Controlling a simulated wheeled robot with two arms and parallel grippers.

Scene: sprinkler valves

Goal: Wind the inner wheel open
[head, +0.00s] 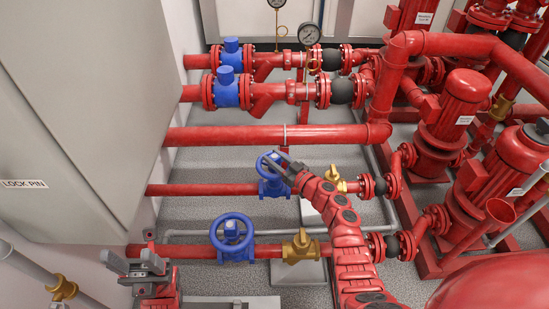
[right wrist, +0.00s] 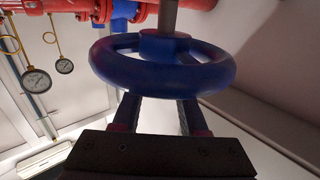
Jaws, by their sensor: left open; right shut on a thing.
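The far blue handwheel (head: 264,169) sits on a valve in the thinner red pipe, partly hidden by my right gripper (head: 281,161). The right gripper is shut on its rim. The right wrist view shows the blue wheel (right wrist: 110,66) large, with my right gripper's fingers (right wrist: 160,98) reaching its near rim. A second blue handwheel (head: 231,230) stands on the nearer pipe, untouched. My left gripper (head: 131,262) is open and empty at the lower left, apart from both wheels.
Brass valves (head: 335,179) and (head: 300,246) stand right of the wheels. A grey cabinet (head: 80,110) fills the left. Red pumps (head: 458,105) crowd the right. Pressure gauges (right wrist: 37,82) hang left of the wheel in the wrist view.

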